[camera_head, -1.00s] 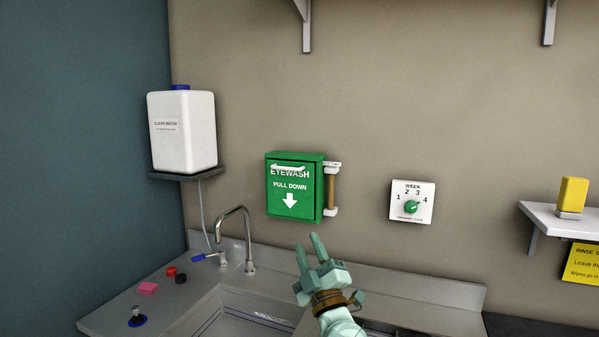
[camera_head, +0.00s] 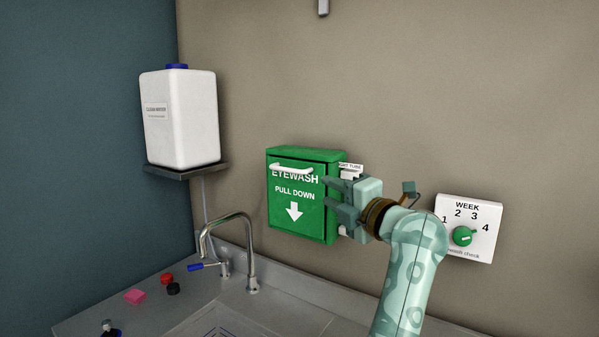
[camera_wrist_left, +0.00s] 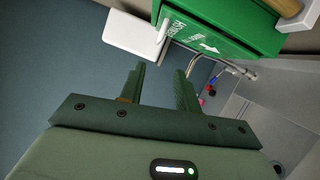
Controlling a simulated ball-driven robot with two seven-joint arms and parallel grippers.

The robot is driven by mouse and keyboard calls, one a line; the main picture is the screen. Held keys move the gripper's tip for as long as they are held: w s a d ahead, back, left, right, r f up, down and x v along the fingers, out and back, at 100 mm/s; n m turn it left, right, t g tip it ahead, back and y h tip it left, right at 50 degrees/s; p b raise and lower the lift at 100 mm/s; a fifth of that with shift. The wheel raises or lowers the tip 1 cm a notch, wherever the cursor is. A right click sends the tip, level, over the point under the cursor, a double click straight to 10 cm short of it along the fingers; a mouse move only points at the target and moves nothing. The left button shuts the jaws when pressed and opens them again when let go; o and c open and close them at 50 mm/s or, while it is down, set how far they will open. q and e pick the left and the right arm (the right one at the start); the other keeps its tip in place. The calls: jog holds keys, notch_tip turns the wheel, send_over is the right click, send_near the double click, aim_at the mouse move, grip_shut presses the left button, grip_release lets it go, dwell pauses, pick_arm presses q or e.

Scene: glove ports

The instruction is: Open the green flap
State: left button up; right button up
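The green flap (camera_head: 290,220) is the front of the green eyewash box on the wall and looks shut. It carries the words EYEWASH and PULL DOWN and a down arrow. Its white bar handle (camera_head: 291,168) runs across the top; it also shows in the left wrist view (camera_wrist_left: 162,32). My left gripper (camera_head: 328,195) is open and empty, its fingers pointing left in front of the box's right part. In the left wrist view the open fingers (camera_wrist_left: 160,68) are apart from the handle. My right gripper is not in view.
A white water container (camera_head: 180,120) stands on a small shelf left of the box. The tap (camera_head: 242,225) rises from the sink below. A WEEK dial (camera_head: 463,236) is on the wall at right. A tube holder (camera_head: 350,168) at the box's right side is partly hidden by my gripper.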

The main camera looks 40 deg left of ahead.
aim_at(290, 170)
pick_arm(q)
jog(key=x, duration=1.5)
jog(key=shift+s+a+r, duration=0.1)
jog(key=shift+s+a, duration=0.05)
grip_shut()
